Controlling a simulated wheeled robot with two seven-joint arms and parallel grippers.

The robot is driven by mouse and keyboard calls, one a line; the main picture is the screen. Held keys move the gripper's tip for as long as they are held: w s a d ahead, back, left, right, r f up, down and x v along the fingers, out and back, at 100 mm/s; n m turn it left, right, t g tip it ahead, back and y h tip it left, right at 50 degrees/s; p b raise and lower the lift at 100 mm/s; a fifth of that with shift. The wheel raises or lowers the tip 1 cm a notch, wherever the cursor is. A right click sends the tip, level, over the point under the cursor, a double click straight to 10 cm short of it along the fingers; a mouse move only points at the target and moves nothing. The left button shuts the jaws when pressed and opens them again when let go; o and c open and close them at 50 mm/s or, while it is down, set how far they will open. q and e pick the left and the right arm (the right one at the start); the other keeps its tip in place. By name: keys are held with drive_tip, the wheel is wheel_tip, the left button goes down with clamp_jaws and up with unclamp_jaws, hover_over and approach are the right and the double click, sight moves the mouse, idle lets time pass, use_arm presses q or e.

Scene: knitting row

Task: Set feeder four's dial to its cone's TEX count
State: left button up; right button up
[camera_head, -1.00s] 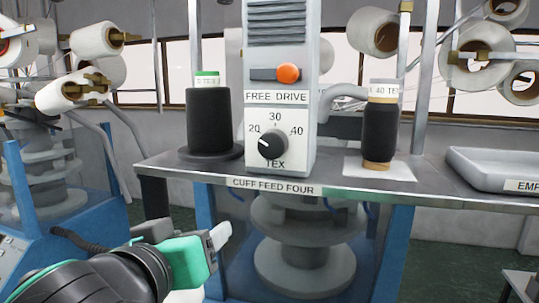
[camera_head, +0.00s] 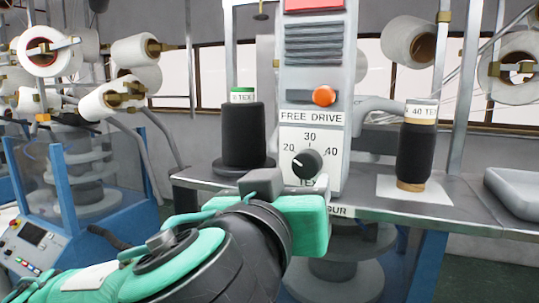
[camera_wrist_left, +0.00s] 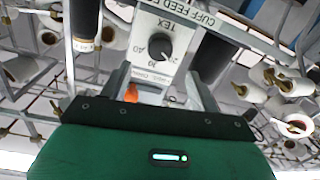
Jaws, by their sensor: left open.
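The feeder's round black dial (camera_head: 307,163) is on the white front plate, marked 20, 30 and 40, with TEX below. Its white mark points to the left, towards the 20. It also shows in the wrist view (camera_wrist_left: 160,46), upside down. A black cone (camera_head: 416,155) on the right has a band reading 40 TEX. Another black cone (camera_head: 243,135) on the left has a green-topped label, its number unclear. My left gripper (camera_head: 284,186) is open and empty, just below and in front of the dial, apart from it. It partly covers the TEX word and the CUFF FEED FOUR sign.
An orange knob (camera_head: 324,96) sits above the FREE DRIVE label. The right cone stands on a white sheet (camera_head: 440,191). A grey tray (camera_head: 513,190) is at the right of the shelf. White yarn cones (camera_head: 135,51) hang at the upper left.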

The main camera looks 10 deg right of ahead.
sight(305, 168)
use_arm(q)
drive_tip(key=p+x, duration=0.3)
drive_tip(key=x, duration=0.4)
drive_tip(key=shift+w+d+r+p, duration=0.1)
drive_tip(key=shift+w+r+p, duration=0.05)
drive_tip(key=shift+w+p, duration=0.15)
drive_tip(key=shift+w+d, duration=0.3)
drive_tip(key=shift+w, duration=0.15)
drive_tip(key=shift+c, duration=0.4)
drive_tip(key=c, duration=0.9)
drive_tip(key=shift+f, duration=0.25)
